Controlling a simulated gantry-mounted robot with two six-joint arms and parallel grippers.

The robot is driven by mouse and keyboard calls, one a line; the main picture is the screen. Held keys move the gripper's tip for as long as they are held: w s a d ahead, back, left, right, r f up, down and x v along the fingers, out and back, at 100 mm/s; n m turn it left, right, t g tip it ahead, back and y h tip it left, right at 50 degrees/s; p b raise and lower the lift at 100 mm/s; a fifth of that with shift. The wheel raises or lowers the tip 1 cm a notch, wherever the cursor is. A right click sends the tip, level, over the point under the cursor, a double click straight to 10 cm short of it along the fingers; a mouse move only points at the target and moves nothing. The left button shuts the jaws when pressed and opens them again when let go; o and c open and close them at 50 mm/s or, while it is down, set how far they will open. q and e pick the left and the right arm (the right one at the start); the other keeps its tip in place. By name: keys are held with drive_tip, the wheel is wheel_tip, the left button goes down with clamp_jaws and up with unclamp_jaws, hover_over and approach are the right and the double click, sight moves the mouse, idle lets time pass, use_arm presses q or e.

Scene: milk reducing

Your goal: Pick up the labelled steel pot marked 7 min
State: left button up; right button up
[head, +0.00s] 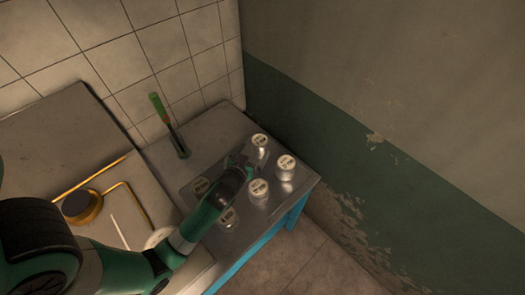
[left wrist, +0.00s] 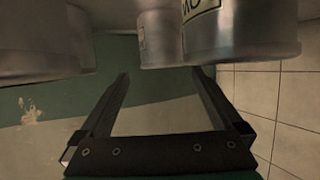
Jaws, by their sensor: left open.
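Several small steel pots with pale round labelled lids stand on the steel side table. The lid print is too small to read, so I cannot tell which is marked 7 min. My left gripper (head: 240,162) is low among them, between the left and middle pots, close to the back one. In the left wrist view its fingers (left wrist: 160,75) are apart with nothing clamped; pot sides (left wrist: 242,38) show beyond.
A green-handled tool (head: 159,106) stands in a holder behind the pots. A counter (head: 60,135) with a yellow round object (head: 82,206) lies to the left. The green and beige wall (head: 330,130) is close on the right. The table (head: 215,130) is bare toward the back.

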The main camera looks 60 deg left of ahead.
sight(261, 139)
use_arm(q)
drive_tip(key=shift+w+a, duration=0.15)
drive_tip(key=shift+a, duration=0.1)
drive_tip(key=shift+b+x, duration=0.35)
drive_tip(key=shift+x, duration=0.55)
drive_tip(key=shift+w, duration=0.15)
drive_tip(key=b+x, duration=0.2)
drive_tip(key=x, duration=0.2)
drive_tip(key=shift+a+f, duration=0.3)
drive_tip(key=shift+w+a, duration=0.2)
drive_tip(key=shift+a, duration=0.05)
drive_tip(key=shift+c, duration=0.7)
drive_tip(key=c, duration=1.3)
drive_tip(key=shift+o, duration=0.2)
drive_tip(key=shift+r+p, duration=0.35)
drive_tip(key=shift+r, duration=0.25)
wheel_tip(261, 139, up, 3)
drive_tip(key=shift+d+f+p, duration=0.1)
drive_tip(key=shift+d+p, duration=0.05)
drive_tip(key=shift+p, duration=0.7)
drive_tip(key=s+d+r+p, duration=0.2)
drive_tip(key=d+r+p, duration=0.2)
drive_tip(key=d, duration=0.2)
drive_tip(key=s+d+r+p, duration=0.3)
drive_tip(key=d+r+p, duration=0.2)
drive_tip(key=d, duration=0.1)
drive_tip(key=shift+s+d, duration=0.3)
drive_tip(key=shift+d, duration=0.05)
